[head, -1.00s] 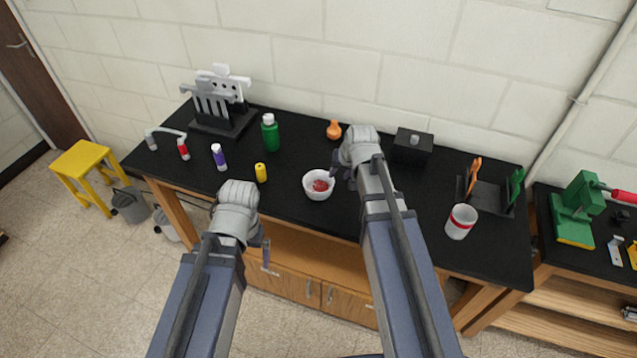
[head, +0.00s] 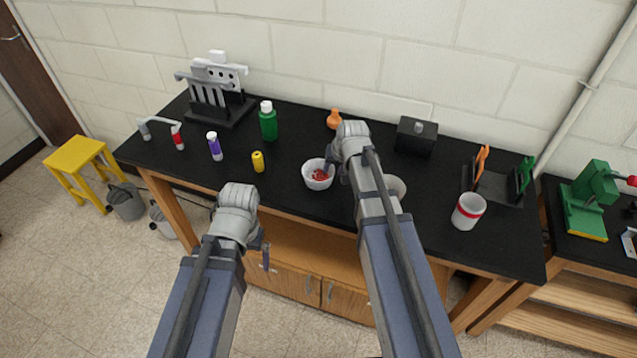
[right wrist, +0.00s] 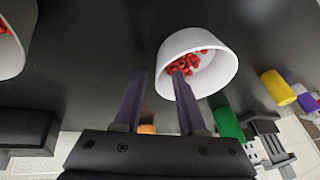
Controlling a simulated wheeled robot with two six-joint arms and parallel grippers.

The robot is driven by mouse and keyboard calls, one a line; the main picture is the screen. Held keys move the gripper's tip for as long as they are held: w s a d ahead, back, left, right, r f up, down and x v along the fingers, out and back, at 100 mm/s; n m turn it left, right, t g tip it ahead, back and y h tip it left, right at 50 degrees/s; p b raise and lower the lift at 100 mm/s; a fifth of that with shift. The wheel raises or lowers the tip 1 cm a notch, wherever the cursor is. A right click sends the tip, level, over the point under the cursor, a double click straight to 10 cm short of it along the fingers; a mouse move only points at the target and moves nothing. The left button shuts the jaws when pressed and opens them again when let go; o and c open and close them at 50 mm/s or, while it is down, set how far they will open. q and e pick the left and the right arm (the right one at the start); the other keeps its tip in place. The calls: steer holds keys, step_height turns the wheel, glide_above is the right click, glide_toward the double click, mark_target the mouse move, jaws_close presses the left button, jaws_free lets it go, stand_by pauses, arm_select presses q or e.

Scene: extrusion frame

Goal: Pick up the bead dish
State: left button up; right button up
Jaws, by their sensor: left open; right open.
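The bead dish (head: 318,182) is a small white bowl holding red beads, upright on the black bench top. It also shows in the right wrist view (right wrist: 218,72). My right gripper (head: 335,172) is just right of it, open. In the right wrist view its two fingers (right wrist: 158,80) are apart. One finger overlaps the bowl's opening and the other lies outside the rim; I cannot tell whether they touch it. My left gripper (head: 264,256) is open and empty, low in front of the bench's front edge.
A second white bowl (head: 397,186), partly behind my right arm, shows red contents in the right wrist view (right wrist: 12,50). A yellow bottle (head: 258,162), orange flask (head: 334,119), black box (head: 415,138) and red-banded cup (head: 468,211) stand around.

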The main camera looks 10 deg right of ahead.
steer(key=shift+w+f, duration=0.15)
steer(key=shift+f, duration=0.35)
steer(key=shift+r, duration=0.15)
steer(key=shift+c, duration=0.3)
jaws_close()
stand_by(0.6)
